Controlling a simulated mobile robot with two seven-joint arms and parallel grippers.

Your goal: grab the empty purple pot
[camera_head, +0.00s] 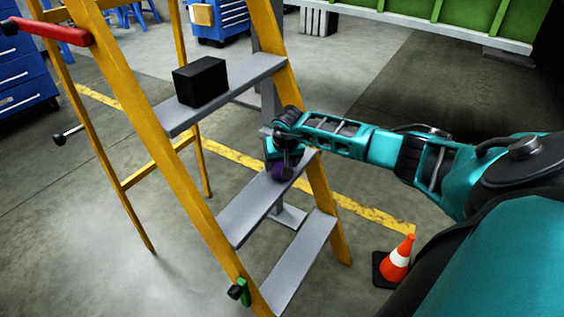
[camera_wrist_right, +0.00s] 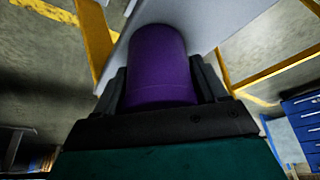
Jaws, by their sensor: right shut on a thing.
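The purple pot (camera_wrist_right: 158,65) fills the middle of the right wrist view, between the two black fingers of my right gripper (camera_wrist_right: 165,88). The fingers are shut on its sides. In the head view only a small part of the purple pot (camera_head: 280,170) shows, at the grey middle step of the yellow ladder, mostly hidden by my right gripper (camera_head: 284,160). I cannot tell whether the pot touches the step. Its inside is not visible. My left gripper is not in view.
The yellow ladder (camera_head: 190,165) has grey steps; a black box (camera_head: 200,81) sits on an upper step. An orange-and-white cone (camera_head: 397,260) stands on the floor at the lower right. Blue drawer cabinets (camera_head: 22,75) stand behind. The floor left of the ladder is clear.

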